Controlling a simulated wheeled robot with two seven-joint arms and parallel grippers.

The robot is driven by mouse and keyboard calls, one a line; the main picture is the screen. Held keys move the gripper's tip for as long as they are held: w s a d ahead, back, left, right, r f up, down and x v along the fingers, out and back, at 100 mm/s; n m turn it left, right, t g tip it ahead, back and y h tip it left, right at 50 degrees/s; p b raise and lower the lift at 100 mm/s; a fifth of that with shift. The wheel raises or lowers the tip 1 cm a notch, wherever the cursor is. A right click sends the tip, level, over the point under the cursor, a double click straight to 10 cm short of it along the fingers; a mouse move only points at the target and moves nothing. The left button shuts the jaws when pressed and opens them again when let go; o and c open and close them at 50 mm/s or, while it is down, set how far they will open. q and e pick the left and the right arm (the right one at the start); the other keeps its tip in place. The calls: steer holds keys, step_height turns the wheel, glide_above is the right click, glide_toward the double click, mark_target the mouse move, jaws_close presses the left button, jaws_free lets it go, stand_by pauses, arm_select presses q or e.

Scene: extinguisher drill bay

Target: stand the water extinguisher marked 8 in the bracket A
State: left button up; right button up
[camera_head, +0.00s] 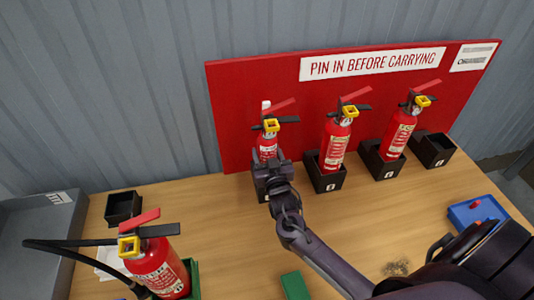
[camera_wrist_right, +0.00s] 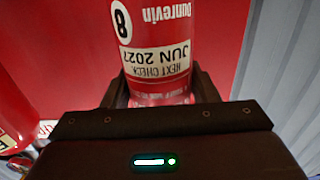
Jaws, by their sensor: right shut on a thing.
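A red extinguisher (camera_head: 267,144) with a yellow collar and red lever stands upright at the left of the red board. In the right wrist view this extinguisher (camera_wrist_right: 155,45) carries a round 8 and a "JUN 2027" check label. My right gripper (camera_head: 272,172) is shut on its body, with a finger on each side. A black bracket (camera_head: 261,194) is directly below, mostly hidden by the gripper. Whether the extinguisher's base is inside it is hidden. Bracket letters are too small to read, so I cannot tell which is A. My left gripper is not in view.
Two more extinguishers (camera_head: 335,147) (camera_head: 399,136) stand in black brackets to the right; the far-right bracket (camera_head: 434,149) is empty. A large extinguisher (camera_head: 163,269) stands in a green holder at front left, near an empty black box (camera_head: 122,207). A blue tray (camera_head: 474,212) lies right.

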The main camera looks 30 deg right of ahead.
steer(key=shift+w+f+b, duration=0.1)
steer(key=shift+f+b, duration=0.45)
stand_by(0.5)
steer(key=o, duration=1.6)
steer(key=shift+c, duration=0.2)
steer(key=b+v, duration=0.1)
steer(key=v, duration=0.7)
steer(key=shift+b, duration=0.35)
steer(key=shift+f, duration=0.1)
